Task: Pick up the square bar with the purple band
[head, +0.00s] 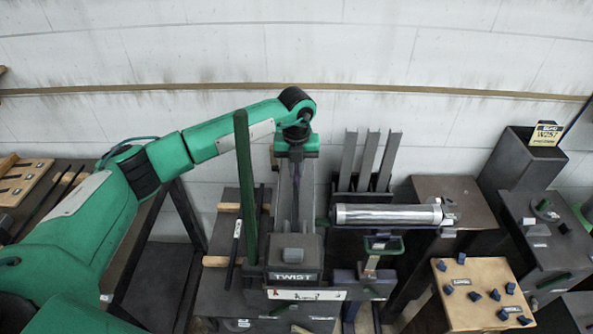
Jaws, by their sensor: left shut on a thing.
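My left arm reaches in from the left. Its gripper (296,152) points down over the grey upright channel behind the block marked TWIST (293,274). The gripper is shut on a slim dark bar (295,190), which hangs upright below it, in front of or within the channel. My right gripper is not in view.
A tall green post (244,190) stands just left of the bar. Several grey upright bars (369,160) stand in a rack to the right. A shiny horizontal cylinder (388,215) lies in front of them. A wooden board with blue pieces (484,292) is at lower right.

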